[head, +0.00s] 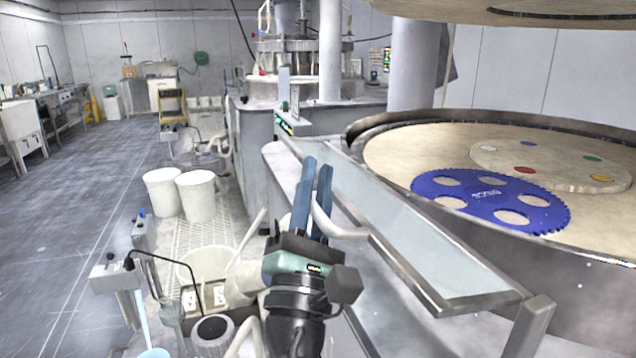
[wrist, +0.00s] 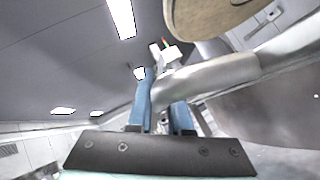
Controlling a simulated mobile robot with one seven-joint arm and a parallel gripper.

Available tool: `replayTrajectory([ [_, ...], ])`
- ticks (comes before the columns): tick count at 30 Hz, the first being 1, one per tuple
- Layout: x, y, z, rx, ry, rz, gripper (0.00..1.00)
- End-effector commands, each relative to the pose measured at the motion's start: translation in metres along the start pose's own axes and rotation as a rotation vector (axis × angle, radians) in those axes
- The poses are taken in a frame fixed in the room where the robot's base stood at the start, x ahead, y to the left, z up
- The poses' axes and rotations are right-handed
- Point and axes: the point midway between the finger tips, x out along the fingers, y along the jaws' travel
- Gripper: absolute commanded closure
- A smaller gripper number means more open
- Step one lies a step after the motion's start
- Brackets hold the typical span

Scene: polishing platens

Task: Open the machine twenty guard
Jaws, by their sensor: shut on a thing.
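The guard (head: 425,248) is a long clear panel in a grey metal frame, lying at a slant along the near side of the polishing machine. Its curved grey handle (head: 338,232) bends out from the panel's left edge. My gripper (head: 317,163), with two blue fingers, is shut on this handle near the middle of the head view. In the wrist view the handle (wrist: 218,75) is a thick silver tube passing between the blue fingers (wrist: 162,90). The exact contact is partly hidden by the fingers.
Behind the guard is the round platen (head: 400,150) with a blue toothed carrier (head: 485,205) and a pale disc (head: 545,165). An upper plate (head: 510,10) hangs above. White buckets (head: 163,190) and a grey control post (head: 115,275) stand left. The floor (head: 70,200) farther left is clear.

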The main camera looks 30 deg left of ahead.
Motion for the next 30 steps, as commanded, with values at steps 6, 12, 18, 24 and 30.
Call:
replayTrajectory([
  [6, 0.0, 0.006, -0.001, 0.003, 0.002, 0.012, 1.0],
  [12, 0.0, 0.005, -0.001, 0.003, 0.002, 0.011, 0.54],
  [18, 0.0, 0.004, 0.0, 0.002, 0.0, 0.007, 0.53],
  [24, -0.007, 0.001, 0.0, 0.002, 0.0, 0.004, 0.53],
  [30, -0.04, 0.001, -0.003, 0.005, 0.002, 0.004, 0.53],
])
